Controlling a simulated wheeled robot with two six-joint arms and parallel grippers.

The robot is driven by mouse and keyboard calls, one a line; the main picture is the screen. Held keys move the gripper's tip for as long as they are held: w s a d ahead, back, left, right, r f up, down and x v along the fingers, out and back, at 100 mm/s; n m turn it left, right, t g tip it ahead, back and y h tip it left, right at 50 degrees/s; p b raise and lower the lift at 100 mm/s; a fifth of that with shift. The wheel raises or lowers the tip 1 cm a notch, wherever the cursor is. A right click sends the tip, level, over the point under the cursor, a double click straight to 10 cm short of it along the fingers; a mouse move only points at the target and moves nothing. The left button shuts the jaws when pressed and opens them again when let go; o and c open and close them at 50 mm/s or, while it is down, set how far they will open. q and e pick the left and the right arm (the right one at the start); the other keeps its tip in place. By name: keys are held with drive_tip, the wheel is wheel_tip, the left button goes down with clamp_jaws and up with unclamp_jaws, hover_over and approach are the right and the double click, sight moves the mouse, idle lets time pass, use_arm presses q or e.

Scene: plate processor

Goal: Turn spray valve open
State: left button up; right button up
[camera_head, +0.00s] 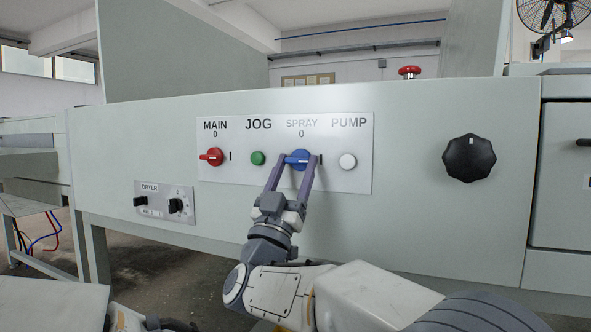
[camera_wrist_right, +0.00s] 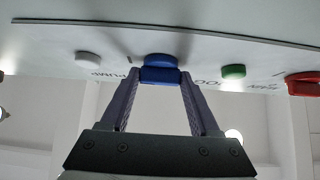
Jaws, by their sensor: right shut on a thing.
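The spray valve (camera_head: 299,158) is a blue knob on the white control panel, under the labels SPRAY and 0, with its bar lying about level. My right gripper (camera_head: 300,162) comes up from below and is shut on the blue knob, one finger on each side. In the right wrist view the blue knob (camera_wrist_right: 160,70) sits between the two fingertips (camera_wrist_right: 158,77). The fingers hide part of the knob's sides.
A red MAIN knob (camera_head: 212,157) and green JOG button (camera_head: 257,158) are left of the valve. A white PUMP button (camera_head: 347,160) is close on the right. A black dial (camera_head: 469,158), red stop button (camera_head: 409,72) and dryer panel (camera_head: 164,204) are farther off.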

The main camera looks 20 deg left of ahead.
drive_tip(key=o, duration=1.4)
drive_tip(key=shift+c, duration=0.2)
